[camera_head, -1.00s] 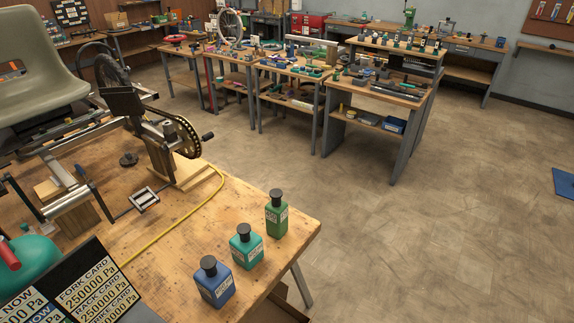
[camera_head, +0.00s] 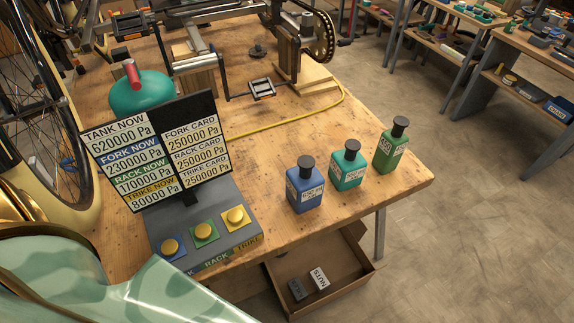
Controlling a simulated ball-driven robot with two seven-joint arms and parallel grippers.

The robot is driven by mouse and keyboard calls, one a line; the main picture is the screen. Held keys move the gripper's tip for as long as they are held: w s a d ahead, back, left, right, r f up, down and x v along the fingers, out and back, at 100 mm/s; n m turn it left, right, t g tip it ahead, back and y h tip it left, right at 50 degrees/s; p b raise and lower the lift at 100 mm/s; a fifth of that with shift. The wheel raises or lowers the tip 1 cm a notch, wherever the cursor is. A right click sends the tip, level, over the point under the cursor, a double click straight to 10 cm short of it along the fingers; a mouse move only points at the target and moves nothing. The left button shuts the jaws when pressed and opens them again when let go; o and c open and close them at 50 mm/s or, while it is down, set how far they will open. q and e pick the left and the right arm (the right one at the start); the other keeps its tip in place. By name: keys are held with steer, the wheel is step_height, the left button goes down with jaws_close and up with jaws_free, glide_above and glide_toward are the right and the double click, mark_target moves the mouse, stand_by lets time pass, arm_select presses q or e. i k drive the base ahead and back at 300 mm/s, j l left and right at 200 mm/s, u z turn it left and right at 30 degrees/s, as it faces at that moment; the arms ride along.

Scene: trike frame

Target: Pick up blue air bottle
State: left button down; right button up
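The blue air bottle (camera_head: 304,191) stands upright on the wooden workbench (camera_head: 262,155), near its front edge. It has a black cap and a white label. A teal bottle (camera_head: 347,170) stands to its right, and a green bottle (camera_head: 391,148) stands further right near the bench corner. All three are apart from one another. Neither of my grippers shows in the view. A pale green and gold shape at the lower left seems to be part of my own body.
A pressure display (camera_head: 158,150) and a box with three yellow buttons (camera_head: 206,232) stand left of the bottles. A yellow hose (camera_head: 290,122) runs behind them. An open drawer (camera_head: 349,285) juts out below the bench front. Floor is free at the right.

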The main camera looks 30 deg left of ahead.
mark_target(305, 185)
steer(key=u, duration=0.75)
